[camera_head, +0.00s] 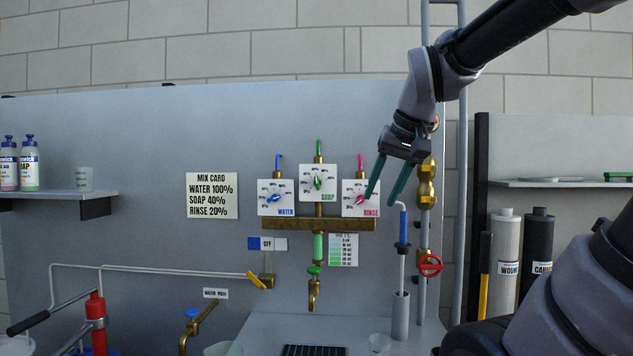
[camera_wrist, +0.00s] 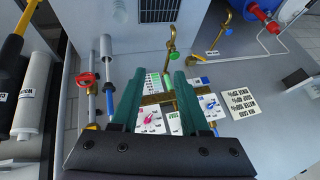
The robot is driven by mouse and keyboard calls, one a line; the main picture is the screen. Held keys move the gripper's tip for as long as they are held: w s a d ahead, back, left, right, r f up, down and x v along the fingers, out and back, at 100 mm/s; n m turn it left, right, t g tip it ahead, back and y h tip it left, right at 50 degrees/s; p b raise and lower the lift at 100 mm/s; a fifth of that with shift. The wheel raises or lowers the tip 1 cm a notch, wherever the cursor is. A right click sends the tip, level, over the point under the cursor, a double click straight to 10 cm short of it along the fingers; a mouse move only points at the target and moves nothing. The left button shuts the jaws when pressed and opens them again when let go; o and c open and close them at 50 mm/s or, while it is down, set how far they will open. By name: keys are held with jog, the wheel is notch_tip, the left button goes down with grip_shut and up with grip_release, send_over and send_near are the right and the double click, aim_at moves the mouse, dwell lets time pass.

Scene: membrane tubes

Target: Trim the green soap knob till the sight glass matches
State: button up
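The green soap knob (camera_head: 317,183) is on the middle white dial plate, between the blue water knob (camera_head: 277,198) and the pink rinse knob (camera_head: 360,199). The sight glass (camera_head: 318,247) is a green upright tube below the brass manifold (camera_head: 330,225). A green-banded chart (camera_head: 343,249) hangs beside it. The fine dial marks are too small to read. My gripper (camera_head: 387,192) is open and empty, in front of the panel to the right of the rinse dial. In the wrist view, the manifold and sight glass (camera_wrist: 168,82) show between my green fingers; the soap dial is mostly hidden.
The mix card (camera_head: 212,195) reads water 100%, soap 40%, rinse 20%. A blue-sleeved wand (camera_head: 403,228), a brass-fitted pipe and a red valve wheel (camera_head: 430,266) stand right of the dials. A brass tap (camera_head: 313,293) hangs below the sight glass.

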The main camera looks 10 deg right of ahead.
jog(key=w+a+r+n+g+h, duration=0.1)
jog(key=w+r, duration=0.7)
jog(key=w, duration=0.4)
jog(key=g+h, duration=0.2)
jog(key=h, duration=0.2)
send_near(316, 176)
jog(key=shift+t, duration=0.3)
jog(key=x, duration=0.7)
jog(key=s+x, duration=0.1)
jog(key=x, duration=0.2)
jog(key=shift+f, duration=0.4)
jog(key=shift+c, duration=0.3)
grip_shut()
